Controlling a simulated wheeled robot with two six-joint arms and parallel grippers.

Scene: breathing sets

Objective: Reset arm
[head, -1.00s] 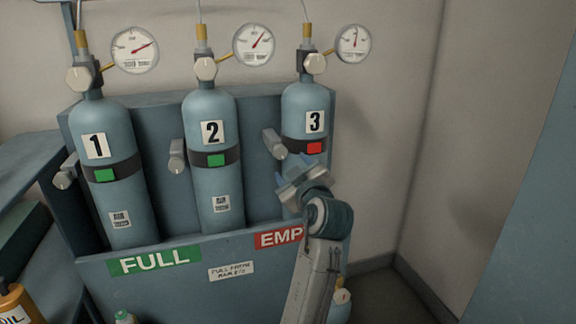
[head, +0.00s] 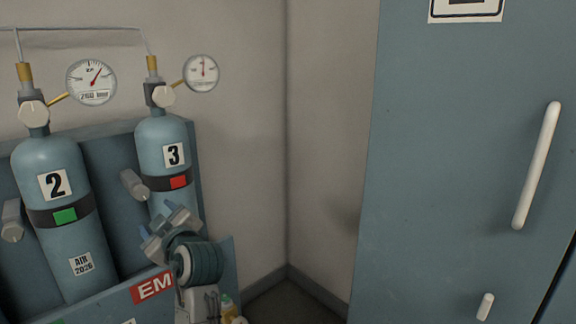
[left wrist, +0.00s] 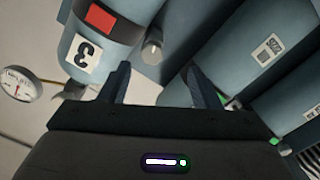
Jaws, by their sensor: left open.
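My left gripper (head: 168,222) is open and empty, in front of the lower part of cylinder 3 (head: 160,138) in the head view. Its two fingers also show apart in the left wrist view (left wrist: 160,88), with nothing between them but the background. Cylinder 3, blue with a red tag, also shows upside down in the left wrist view (left wrist: 108,25). My gripper and arm hide its lower part in the head view. My right gripper is in neither view.
Cylinder 2 (head: 50,160) with a green tag stands to the left in the rack (head: 100,158). Gauges (head: 91,82) hang above the cylinders. A blue cabinet (head: 440,150) with a white handle (head: 537,165) stands at the right. A bare wall corner lies between rack and cabinet.

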